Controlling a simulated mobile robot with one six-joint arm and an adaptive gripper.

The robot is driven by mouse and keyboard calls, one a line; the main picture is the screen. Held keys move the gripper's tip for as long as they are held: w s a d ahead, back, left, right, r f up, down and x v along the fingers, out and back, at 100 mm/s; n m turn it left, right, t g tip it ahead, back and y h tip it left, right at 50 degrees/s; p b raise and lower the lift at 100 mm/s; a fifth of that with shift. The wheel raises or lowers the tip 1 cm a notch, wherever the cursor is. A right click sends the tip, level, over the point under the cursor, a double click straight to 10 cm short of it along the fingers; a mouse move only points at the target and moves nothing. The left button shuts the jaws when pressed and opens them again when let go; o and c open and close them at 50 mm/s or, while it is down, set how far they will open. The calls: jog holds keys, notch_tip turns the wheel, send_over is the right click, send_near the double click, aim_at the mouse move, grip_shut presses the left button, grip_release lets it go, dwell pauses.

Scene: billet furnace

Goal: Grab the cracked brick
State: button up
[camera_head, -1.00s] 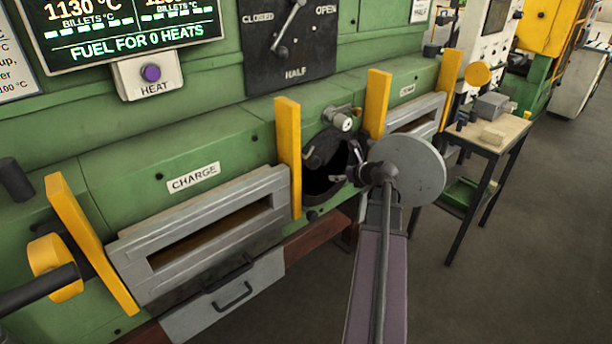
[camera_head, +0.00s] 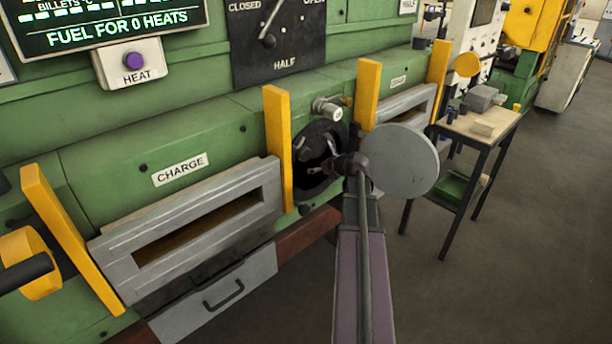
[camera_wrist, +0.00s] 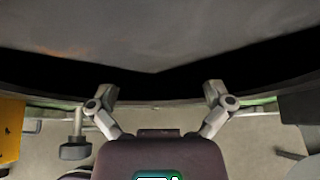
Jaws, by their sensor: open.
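I cannot make out a cracked brick for certain in either view.
A grey round disc (camera_head: 395,160) stands beside the port, close to my arm. Yellow posts (camera_head: 278,150) flank the port. The charge door (camera_head: 110,252) is at left with a grey drawer (camera_head: 215,303) below. The floor at right is open.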

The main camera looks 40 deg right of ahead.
aim_at(306, 165)
jog(key=shift+w+f, duration=0.3)
jog(key=shift+w, duration=0.3)
jog(key=shift+b+x, duration=1.3)
jog(key=shift+x, duration=1.35)
jog(key=shift+a+r, duration=0.15)
jog(key=shift+a, duration=0.05)
jog(key=c, duration=1.3)
jog(key=shift+o, duration=0.2)
jog(key=shift+r, duration=0.2)
